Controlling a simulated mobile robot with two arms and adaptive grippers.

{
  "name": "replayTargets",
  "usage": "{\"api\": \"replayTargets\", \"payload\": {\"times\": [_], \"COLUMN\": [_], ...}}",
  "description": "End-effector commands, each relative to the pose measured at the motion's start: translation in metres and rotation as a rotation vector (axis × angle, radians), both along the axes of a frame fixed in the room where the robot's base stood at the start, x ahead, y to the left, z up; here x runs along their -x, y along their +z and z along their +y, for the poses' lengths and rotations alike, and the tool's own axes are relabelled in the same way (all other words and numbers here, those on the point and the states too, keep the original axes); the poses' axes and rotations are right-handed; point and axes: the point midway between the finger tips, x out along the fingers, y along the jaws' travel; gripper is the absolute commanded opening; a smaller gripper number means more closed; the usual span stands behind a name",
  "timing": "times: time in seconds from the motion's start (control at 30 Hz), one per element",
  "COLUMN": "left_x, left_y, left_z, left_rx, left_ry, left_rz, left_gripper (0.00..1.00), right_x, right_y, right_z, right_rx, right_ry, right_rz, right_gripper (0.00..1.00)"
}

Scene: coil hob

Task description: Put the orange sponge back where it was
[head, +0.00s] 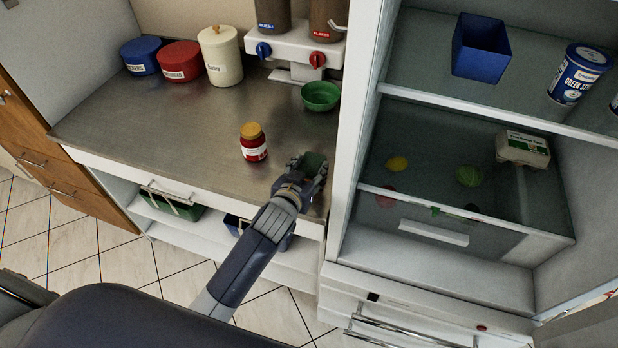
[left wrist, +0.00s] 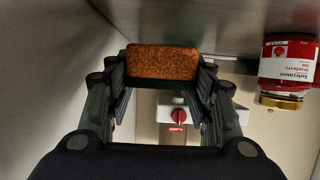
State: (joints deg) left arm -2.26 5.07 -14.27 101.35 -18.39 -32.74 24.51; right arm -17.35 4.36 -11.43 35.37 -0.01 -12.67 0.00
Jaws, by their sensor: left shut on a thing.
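The sponge (left wrist: 162,62) shows an orange-brown rough face in the left wrist view, level between the two fingertips. My left gripper (head: 308,167) is shut on it, at the right end of the steel counter near the fridge wall. In the head view a dark green patch (head: 314,162) shows between the fingers; it seems to be the sponge's other side. Whether the sponge touches the counter I cannot tell. My right gripper is not in view.
A red-labelled jar (head: 253,142) stands left of my gripper. A green bowl (head: 321,95) stands behind it, below the dispenser (head: 294,48). Canisters (head: 221,57) stand at the back left. The open fridge (head: 345,150) bounds the right. The counter's middle left is clear.

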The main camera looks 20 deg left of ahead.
Motion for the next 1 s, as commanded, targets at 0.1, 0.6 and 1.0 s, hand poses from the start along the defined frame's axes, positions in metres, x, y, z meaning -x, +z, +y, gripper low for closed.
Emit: {"api": "replayTargets", "payload": {"times": [0.1, 0.6, 1.0], "left_x": [0.001, 0.001, 0.001], "left_y": [-0.019, -0.040, -0.043], "left_z": [0.000, 0.000, 0.000], "left_rx": [0.000, 0.000, 0.000], "left_ry": [0.000, 0.000, 0.000], "left_rz": [0.007, 0.003, 0.003], "left_gripper": [0.30, 0.30, 0.69], "right_x": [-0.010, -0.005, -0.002], "right_y": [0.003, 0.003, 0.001], "right_z": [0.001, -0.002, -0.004], "right_rx": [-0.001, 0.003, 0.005], "right_ry": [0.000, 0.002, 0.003], "right_rz": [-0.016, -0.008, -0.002], "right_gripper": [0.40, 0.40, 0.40]}}
